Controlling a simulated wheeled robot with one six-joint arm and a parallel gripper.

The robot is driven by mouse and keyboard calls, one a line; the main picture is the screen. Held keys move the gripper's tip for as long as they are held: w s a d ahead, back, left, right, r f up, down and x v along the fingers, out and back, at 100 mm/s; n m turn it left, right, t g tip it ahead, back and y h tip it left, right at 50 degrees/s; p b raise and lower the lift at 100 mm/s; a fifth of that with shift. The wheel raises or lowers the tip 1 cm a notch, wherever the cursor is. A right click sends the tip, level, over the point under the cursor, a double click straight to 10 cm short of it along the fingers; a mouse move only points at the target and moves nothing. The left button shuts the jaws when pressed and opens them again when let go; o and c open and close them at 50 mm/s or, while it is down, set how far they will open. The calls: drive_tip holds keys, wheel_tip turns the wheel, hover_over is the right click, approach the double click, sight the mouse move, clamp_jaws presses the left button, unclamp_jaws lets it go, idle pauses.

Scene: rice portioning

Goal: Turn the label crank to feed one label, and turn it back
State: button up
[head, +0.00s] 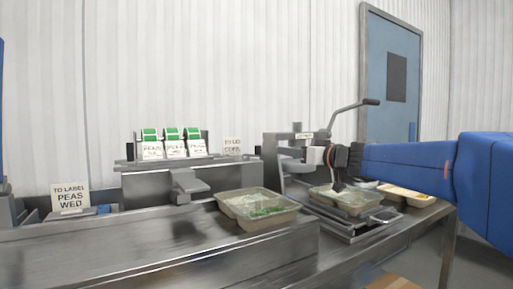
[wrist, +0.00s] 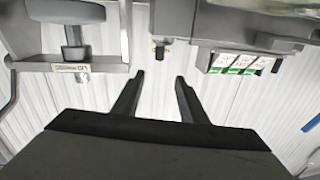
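My gripper (wrist: 160,80) is open, with its two dark fingers apart and nothing between them in the wrist view. In the head view my gripper (head: 338,180) is partly lost against the press and trays behind it. The label unit (head: 190,159) stands left of it, holding three labels with green tops; it also shows in the wrist view (wrist: 250,45).
A press with a long lever (head: 345,117) stands beside my arm. A filled tray (head: 258,207) sits on the steel counter (head: 170,257), and another tray (head: 345,199) is under the press. A sign (head: 70,197) stands at left. A blue door (head: 390,75) is behind.

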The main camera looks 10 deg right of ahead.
drive_tip(key=shift+n, duration=0.4)
drive_tip(key=x, duration=1.7)
drive_tip(key=shift+w+a, duration=0.1)
drive_tip(key=shift+w, duration=0.2)
clamp_jaws()
